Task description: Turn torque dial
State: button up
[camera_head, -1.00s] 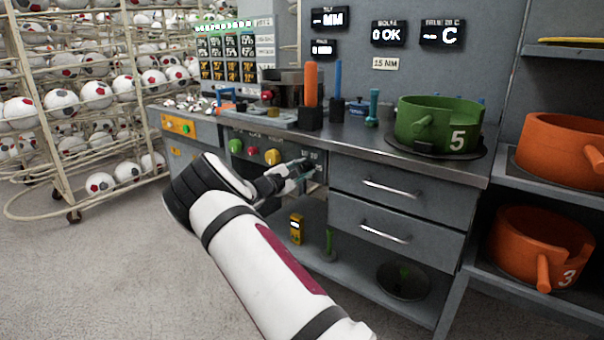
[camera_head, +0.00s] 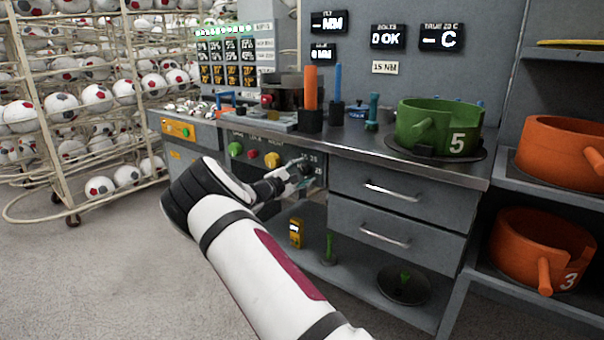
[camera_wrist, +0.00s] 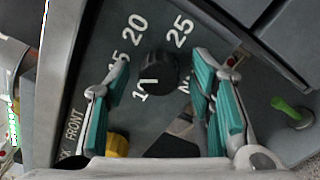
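The torque dial (camera_wrist: 157,73) is a black round knob on the grey panel, with white numbers such as 15, 20 and 25 around it in the wrist view. In the head view the dial (camera_head: 306,168) shows at the tip of my arm, partly covered. My gripper (camera_wrist: 162,88) is open, with one teal-padded finger to the left of the dial and the other to its right. Both fingers look apart from the knob. In the head view my gripper (camera_head: 298,172) is at the panel below the bench top. The dial's exact setting is hard to read.
Green (camera_head: 235,148), red (camera_head: 253,154) and yellow (camera_head: 272,159) knobs sit left of the dial. The yellow knob (camera_wrist: 117,145) is close to my left finger. Drawers (camera_head: 392,190) are to the right. The bench top (camera_head: 350,143) with tools and a green ring (camera_head: 437,127) is above.

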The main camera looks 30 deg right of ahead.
jog(key=v, duration=1.2)
dwell(0.3)
